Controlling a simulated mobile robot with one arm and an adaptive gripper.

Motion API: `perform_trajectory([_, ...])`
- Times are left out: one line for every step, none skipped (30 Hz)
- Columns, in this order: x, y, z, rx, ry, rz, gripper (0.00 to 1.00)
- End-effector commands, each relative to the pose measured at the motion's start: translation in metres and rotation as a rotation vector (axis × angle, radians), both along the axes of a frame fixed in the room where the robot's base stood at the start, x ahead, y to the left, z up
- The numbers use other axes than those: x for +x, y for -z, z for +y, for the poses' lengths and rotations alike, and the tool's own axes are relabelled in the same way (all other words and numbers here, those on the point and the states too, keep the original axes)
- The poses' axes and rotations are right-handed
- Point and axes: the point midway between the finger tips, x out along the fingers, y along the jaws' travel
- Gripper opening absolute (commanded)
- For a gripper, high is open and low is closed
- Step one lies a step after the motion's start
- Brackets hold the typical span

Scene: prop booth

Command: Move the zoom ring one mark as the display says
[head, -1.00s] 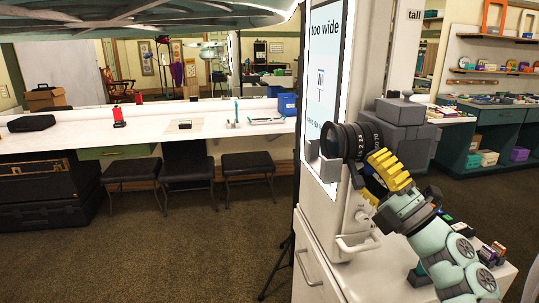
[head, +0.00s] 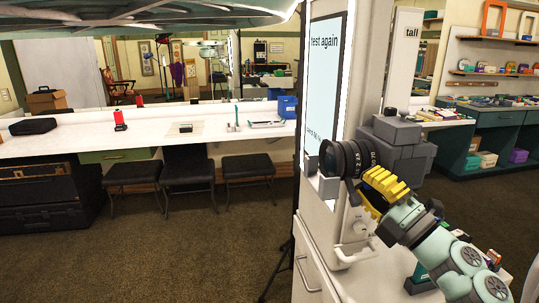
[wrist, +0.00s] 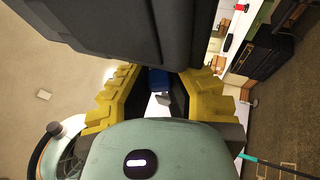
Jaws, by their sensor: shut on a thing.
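The grey camera (head: 398,140) stands on a pale cabinet with its dark lens (head: 334,158) pointing left. The zoom ring (head: 364,156) is the dark band with white numbers around the lens barrel. The numbers are too small to read surely. My gripper (head: 374,184), with yellow ribbed fingers, is shut on the ring from below right. In the wrist view, my gripper (wrist: 168,82) lies against a large dark body that fills the top. The contact itself is hidden. The display (head: 324,80), left of the camera, reads "test again"; its lower small text is unreadable.
A knob (head: 355,226) and a handle (head: 357,254) are on the pale cabinet below the lens. Small items lie on its top beside my arm. A "tall" sign (head: 411,33) stands behind. A white counter (head: 80,145) with black stools is at left; open carpet lies before it.

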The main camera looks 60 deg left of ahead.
Motion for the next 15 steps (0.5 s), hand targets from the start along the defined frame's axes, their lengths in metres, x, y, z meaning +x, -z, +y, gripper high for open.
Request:
perform_trajectory([-0.0023, -0.0108, 0.0006, -0.030, -0.005, 0.010, 0.00])
perform_trajectory([-0.0022, -0.0116, 0.0002, -0.048, -0.004, 0.018, 0.00])
perform_trajectory([-0.0024, -0.0129, -0.0003, -0.072, -0.004, 0.028, 0.00])
perform_trajectory([-0.0028, -0.0140, -0.0006, -0.088, -0.004, 0.036, 0.00])
perform_trajectory([-0.0031, -0.0146, -0.0009, -0.106, -0.004, 0.041, 0.00])
perform_trajectory([-0.0035, -0.0155, -0.0010, -0.126, -0.007, 0.050, 0.00])
perform_trajectory([-0.0037, -0.0158, -0.0011, -0.141, -0.007, 0.055, 0.00])
perform_trajectory([-0.0038, -0.0163, -0.0012, -0.154, -0.007, 0.060, 0.00])
perform_trajectory([-0.0037, -0.0167, -0.0015, -0.168, -0.007, 0.068, 0.00])
perform_trajectory([-0.0036, -0.0166, -0.0017, -0.177, -0.007, 0.073, 0.00])
perform_trajectory([-0.0034, -0.0165, -0.0018, -0.186, -0.006, 0.075, 0.00])
perform_trajectory([-0.0033, -0.0161, -0.0019, -0.194, -0.005, 0.078, 0.00])
perform_trajectory([-0.0032, -0.0158, -0.0020, -0.197, -0.004, 0.081, 0.00])
perform_trajectory([-0.0030, -0.0154, -0.0020, -0.200, -0.004, 0.082, 0.00])
perform_trajectory([-0.0030, -0.0147, -0.0020, -0.203, -0.003, 0.084, 0.00])
